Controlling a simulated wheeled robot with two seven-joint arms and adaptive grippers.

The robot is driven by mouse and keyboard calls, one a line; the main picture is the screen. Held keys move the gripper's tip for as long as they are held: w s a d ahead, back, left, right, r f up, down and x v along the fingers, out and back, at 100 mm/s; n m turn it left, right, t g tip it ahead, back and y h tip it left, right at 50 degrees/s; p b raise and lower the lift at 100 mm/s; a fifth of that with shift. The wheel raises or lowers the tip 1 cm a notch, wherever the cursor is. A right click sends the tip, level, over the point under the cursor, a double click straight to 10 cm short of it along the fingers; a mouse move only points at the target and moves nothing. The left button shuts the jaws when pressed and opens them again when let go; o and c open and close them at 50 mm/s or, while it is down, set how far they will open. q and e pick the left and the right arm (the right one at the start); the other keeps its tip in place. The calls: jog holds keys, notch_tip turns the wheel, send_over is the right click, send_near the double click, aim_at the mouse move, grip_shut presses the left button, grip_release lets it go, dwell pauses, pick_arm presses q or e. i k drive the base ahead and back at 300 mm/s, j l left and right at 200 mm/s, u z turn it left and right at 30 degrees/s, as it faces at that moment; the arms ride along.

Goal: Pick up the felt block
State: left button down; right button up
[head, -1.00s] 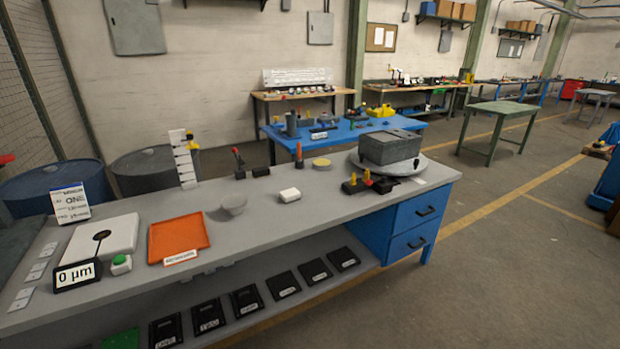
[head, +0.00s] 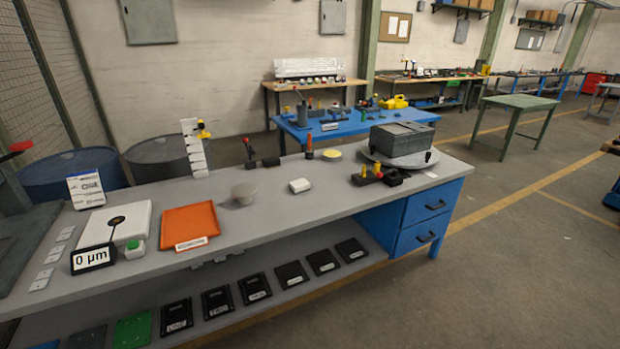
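A small white block (head: 299,186) with rounded edges lies on the grey workbench (head: 330,207), near the middle of its top. It looks like the felt block, though I cannot read any label on it. Nothing touches it. Neither of my grippers shows in the head view.
A small grey round stand (head: 243,192) is left of the block, and an orange tray (head: 189,224) is further left. A tool holder (head: 377,176) and a grey box (head: 402,138) on a round plate stand to the right. Bare bench surrounds the block.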

aim_at(297, 186)
jog(key=i+j+z, duration=0.1)
jog(key=i+z, duration=0.15)
jog(key=i, duration=0.15)
jog(key=i+j+z, duration=0.25)
jog(key=i, duration=0.2)
jog(key=i+j+z, duration=0.25)
jog(key=i, duration=0.15)
